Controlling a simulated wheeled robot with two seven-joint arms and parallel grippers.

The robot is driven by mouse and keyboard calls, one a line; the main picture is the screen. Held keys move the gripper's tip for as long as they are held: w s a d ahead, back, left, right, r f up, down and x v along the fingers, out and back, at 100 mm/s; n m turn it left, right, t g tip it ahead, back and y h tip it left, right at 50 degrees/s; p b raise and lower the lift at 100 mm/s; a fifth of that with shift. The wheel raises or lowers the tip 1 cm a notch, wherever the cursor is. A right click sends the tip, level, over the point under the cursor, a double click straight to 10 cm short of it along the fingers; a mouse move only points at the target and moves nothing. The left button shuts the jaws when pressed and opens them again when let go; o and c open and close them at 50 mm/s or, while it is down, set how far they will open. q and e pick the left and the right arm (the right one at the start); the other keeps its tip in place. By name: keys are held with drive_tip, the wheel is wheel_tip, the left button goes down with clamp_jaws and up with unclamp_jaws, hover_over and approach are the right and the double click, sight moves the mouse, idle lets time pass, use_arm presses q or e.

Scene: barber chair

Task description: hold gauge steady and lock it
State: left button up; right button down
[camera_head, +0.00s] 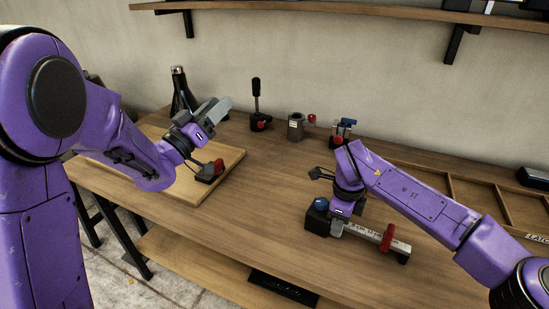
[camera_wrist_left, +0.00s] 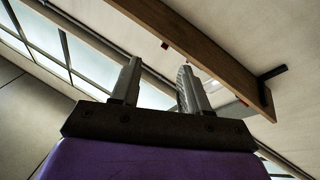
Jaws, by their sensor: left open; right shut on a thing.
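The gauge (camera_head: 368,231) lies on the bench at front right. It is a silver bar with dark markings, a black block and blue knob (camera_head: 320,204) at its left end, and a red part (camera_head: 387,238) toward its right end. My right gripper (camera_head: 337,226) is shut on the gauge near the black block, and the arm hides part of that end. My left gripper (camera_head: 222,108) is raised above the wooden board, open and empty, well away from the gauge. Its two spread fingers show in the left wrist view (camera_wrist_left: 160,88), with only wall, windows and shelf behind them.
A black-and-red device (camera_head: 210,171) sits on the wooden board (camera_head: 190,193). A black lever device (camera_head: 258,115), a grey block (camera_head: 296,128) and a blue-topped device (camera_head: 343,131) stand at the back. A divided tray (camera_head: 465,190) is right. The bench middle is clear.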

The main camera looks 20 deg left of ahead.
use_arm(q)
drive_tip(key=s+d+f+m+g+h, duration=0.2)
drive_tip(key=d+f+m+g+h, duration=0.15)
drive_tip(key=d, duration=0.35)
drive_tip(key=s+d+f+m+g+h, duration=0.2)
drive_tip(key=d+f+m+g, duration=0.15)
drive_tip(key=d, duration=0.35)
drive_tip(key=m+g, duration=0.3)
drive_tip(key=g, duration=0.2)
approach(312, 211)
drive_tip(key=shift+y, duration=0.35)
drive_tip(key=w+d, duration=0.6)
drive_tip(key=shift+w+d+f, duration=0.2)
drive_tip(key=shift+d+f, duration=0.15)
drive_tip(key=shift+d, duration=0.05)
drive_tip(key=c, duration=0.7)
